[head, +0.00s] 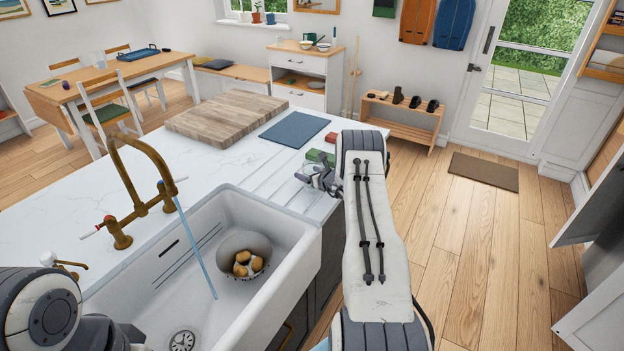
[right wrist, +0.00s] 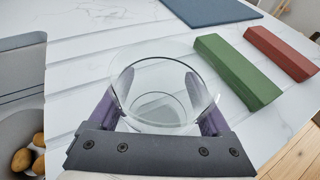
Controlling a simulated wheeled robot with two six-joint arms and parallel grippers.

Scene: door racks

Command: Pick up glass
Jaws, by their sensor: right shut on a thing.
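A clear, empty drinking glass (right wrist: 160,92) is upright between the fingers of my right gripper (right wrist: 163,108) in the right wrist view. The fingers press on its two sides. It is over the white grooved draining area of the counter; I cannot tell if its base touches the surface.
A green block (right wrist: 236,72) and a red block (right wrist: 281,53) lie close by the glass. The blue mat (head: 294,129) and wooden board (head: 226,115) lie farther back.

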